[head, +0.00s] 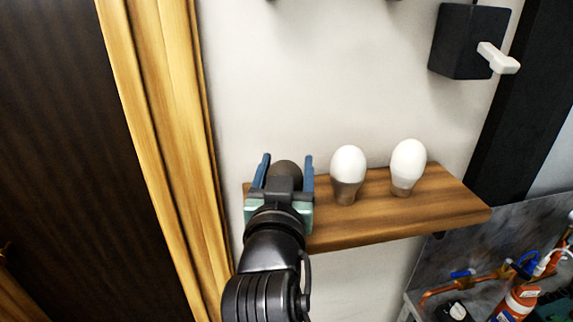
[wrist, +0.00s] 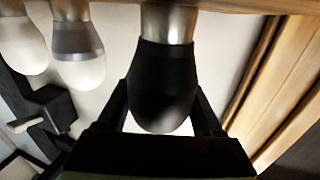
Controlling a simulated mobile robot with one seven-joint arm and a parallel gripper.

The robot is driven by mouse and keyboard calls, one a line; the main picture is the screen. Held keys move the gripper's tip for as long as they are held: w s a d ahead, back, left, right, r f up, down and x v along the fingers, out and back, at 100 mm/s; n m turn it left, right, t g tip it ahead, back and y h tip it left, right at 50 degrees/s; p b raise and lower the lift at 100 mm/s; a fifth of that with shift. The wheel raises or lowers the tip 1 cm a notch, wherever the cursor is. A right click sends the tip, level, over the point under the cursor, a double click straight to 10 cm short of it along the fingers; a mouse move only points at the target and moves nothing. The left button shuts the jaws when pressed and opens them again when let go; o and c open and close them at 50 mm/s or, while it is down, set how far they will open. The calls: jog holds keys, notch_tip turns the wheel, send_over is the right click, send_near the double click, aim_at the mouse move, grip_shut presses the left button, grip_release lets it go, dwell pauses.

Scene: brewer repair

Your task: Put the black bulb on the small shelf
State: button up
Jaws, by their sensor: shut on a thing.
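The black bulb (head: 287,169) is at the left end of the small wooden shelf (head: 400,211), between the blue fingers of my gripper (head: 286,166). In the wrist view, which shows the scene upside down, the black bulb (wrist: 162,85) has its metal base toward the shelf (wrist: 225,5). The base meets the shelf's edge in that picture; I cannot tell whether it touches the surface. My gripper (wrist: 162,108) is shut on the bulb's dark body. In the head view my gripper hides the bulb's lower part.
Two white bulbs, one in the middle (head: 348,165) and one farther right (head: 408,160), stand upright on the shelf. A wooden door frame (head: 165,130) is close on the left. A black box with a white lever (head: 462,42) is on the wall at upper right.

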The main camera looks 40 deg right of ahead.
jog(key=shift+f, duration=0.1)
jog(key=o, duration=1.4)
jog(key=shift+o, duration=0.2)
jog(key=shift+s+a, duration=0.15)
jog(key=shift+a, duration=0.1)
jog(key=p+v, duration=0.1)
jog(key=v, duration=1)
jog(key=shift+s+p, duration=0.25)
jog(key=shift+p, duration=0.1)
jog(key=shift+a, duration=0.1)
